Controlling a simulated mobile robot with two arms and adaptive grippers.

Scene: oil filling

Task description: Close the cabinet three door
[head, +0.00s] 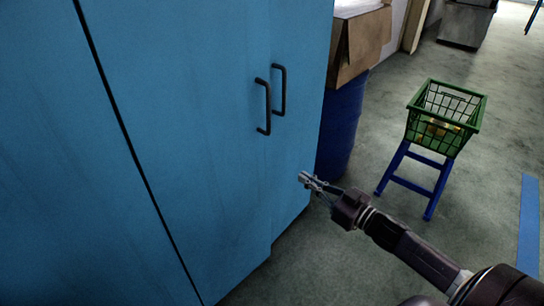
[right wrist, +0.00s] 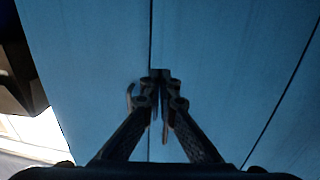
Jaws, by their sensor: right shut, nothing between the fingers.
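A tall blue cabinet fills the left of the head view. Its left door (head: 190,150) and right door (head: 300,130) meet at a seam, each with a black bar handle (head: 263,107) (head: 280,90) beside it. The doors look nearly flush; I cannot tell whether a small gap remains. No number shows on them. My right gripper (head: 305,178) is shut and empty, in front of the right door, below the handles. In the right wrist view its fingertips (right wrist: 159,76) point at the blue doors near the seam; contact is unclear. My left gripper is out of view.
A blue barrel (head: 340,125) with a cardboard box (head: 360,45) above it stands beside the cabinet. A green basket (head: 445,118) sits on a blue stool (head: 415,180) to the right. Grey floor (head: 320,265) is open in front of the cabinet.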

